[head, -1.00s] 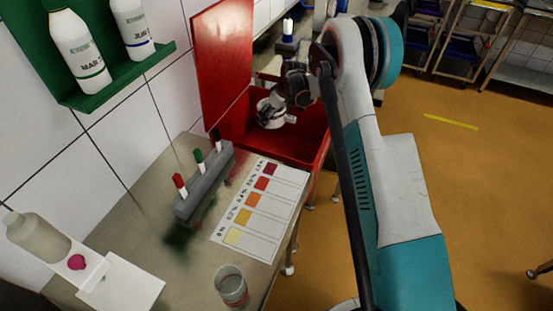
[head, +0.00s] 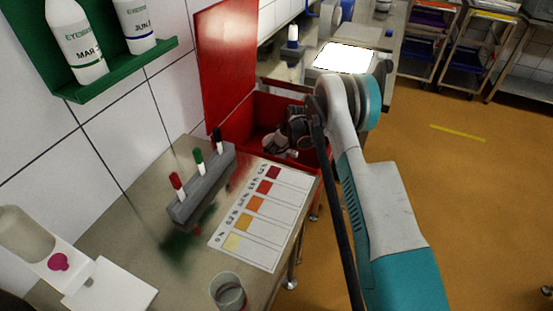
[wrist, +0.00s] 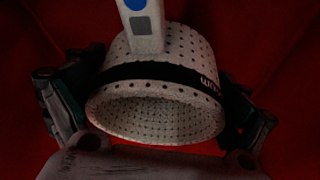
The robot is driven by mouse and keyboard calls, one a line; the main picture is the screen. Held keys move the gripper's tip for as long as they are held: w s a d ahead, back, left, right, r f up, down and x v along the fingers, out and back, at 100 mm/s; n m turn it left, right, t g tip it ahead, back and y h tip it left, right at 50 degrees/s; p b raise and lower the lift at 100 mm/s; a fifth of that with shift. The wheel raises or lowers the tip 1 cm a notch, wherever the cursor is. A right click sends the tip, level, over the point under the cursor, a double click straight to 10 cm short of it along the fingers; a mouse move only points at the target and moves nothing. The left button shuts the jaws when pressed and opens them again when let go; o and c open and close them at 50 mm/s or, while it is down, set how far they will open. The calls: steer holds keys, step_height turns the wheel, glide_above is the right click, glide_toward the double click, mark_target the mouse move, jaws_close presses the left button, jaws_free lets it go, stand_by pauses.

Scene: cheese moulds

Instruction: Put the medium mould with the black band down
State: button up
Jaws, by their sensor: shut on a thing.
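The medium mould (wrist: 165,85) is a white, perforated cup with a black band below its rim. In the wrist view it is tilted with its open mouth towards the camera. My gripper (wrist: 155,105) is shut on it, one finger on each side. In the head view my gripper (head: 284,143) is down inside the red bin (head: 262,112), and only a small pale part of the mould (head: 272,143) shows. I cannot tell whether the mould touches the bin floor. A pale bar with a blue dot (wrist: 138,5) overlaps the mould in the wrist view.
The bin's red lid (head: 226,70) stands open at the left. In front is a steel table with a marker rack (head: 203,188), a colour chart (head: 262,215) and a glass (head: 228,292). A lit white panel (head: 345,57) lies on the counter behind.

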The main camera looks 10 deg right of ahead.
steer(key=shift+f+b, duration=0.7)
steer(key=shift+f, duration=1.35)
steer(key=shift+f, duration=0.1)
steer(key=o, duration=0.9)
